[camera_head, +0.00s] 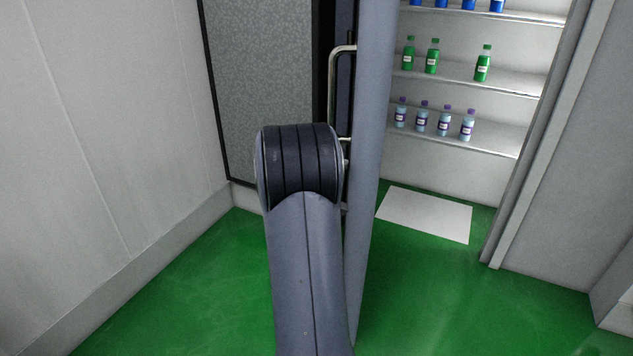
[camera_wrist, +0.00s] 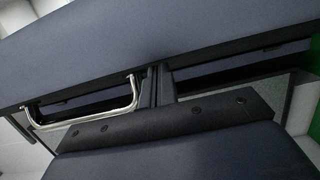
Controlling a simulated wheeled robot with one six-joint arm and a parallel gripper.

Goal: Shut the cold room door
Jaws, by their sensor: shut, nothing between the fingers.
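The cold room door (camera_head: 372,150) stands open, seen nearly edge-on as a tall blue-grey panel in the head view. Its metal bar handle (camera_head: 334,85) sticks out from its left face. In the wrist view the door (camera_wrist: 180,40) fills the upper part, with the handle (camera_wrist: 88,120) at the left. My gripper (camera_wrist: 158,75) is shut and empty, its fingertips close to the door face, to the right of the handle and not around it. Whether the fingertips touch the door I cannot tell. In the head view my arm hides the gripper.
The cold room opening lies right of the door, with shelves (camera_head: 470,75) of green, blue and clear bottles. A white mat (camera_head: 428,214) lies on the green floor inside. A door frame (camera_head: 545,140) stands at the right. A speckled dark-framed panel (camera_head: 262,70) is behind, a pale wall left.

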